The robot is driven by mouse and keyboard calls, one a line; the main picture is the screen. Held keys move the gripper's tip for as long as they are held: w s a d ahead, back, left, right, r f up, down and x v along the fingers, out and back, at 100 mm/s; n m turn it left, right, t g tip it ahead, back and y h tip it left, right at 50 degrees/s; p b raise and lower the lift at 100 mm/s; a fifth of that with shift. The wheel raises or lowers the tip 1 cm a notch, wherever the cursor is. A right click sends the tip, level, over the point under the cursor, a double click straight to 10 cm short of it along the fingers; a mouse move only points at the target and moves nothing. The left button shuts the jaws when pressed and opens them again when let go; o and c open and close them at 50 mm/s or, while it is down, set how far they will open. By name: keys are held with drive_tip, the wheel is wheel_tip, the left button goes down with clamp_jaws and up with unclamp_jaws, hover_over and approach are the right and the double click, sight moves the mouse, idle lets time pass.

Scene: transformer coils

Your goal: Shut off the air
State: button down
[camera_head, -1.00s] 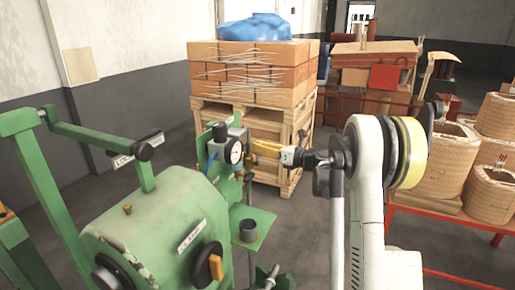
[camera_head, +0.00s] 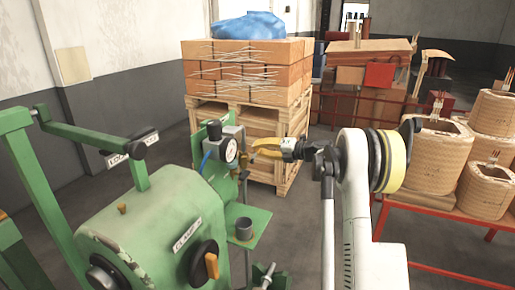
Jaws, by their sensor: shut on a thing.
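The air unit (camera_head: 213,141), a grey regulator block, is on the green machine.
The green machine (camera_head: 150,235) with a labelled knob (camera_head: 204,264) fills the lower left. A small green shelf (camera_head: 258,217) carries a dark cup (camera_head: 244,229). A pallet of boxes (camera_head: 247,75) stands behind. Wound coils (camera_head: 432,155) rest on a red-framed table at right.

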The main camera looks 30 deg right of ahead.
drive_tip(key=shift+w+d+f+m, duration=0.1)
drive_tip(key=shift+d+f+m, duration=0.1)
drive_tip(key=shift+f+m, duration=0.45)
drive_tip(key=shift+r, duration=0.1)
drive_tip(key=c, duration=1.4)
unclamp_jaws()
drive_tip(key=shift+o, duration=0.2)
drive_tip(key=v, duration=1.2)
drive_tip(key=shift+w+d+r, duration=0.1)
drive_tip(key=shift+w, duration=0.05)
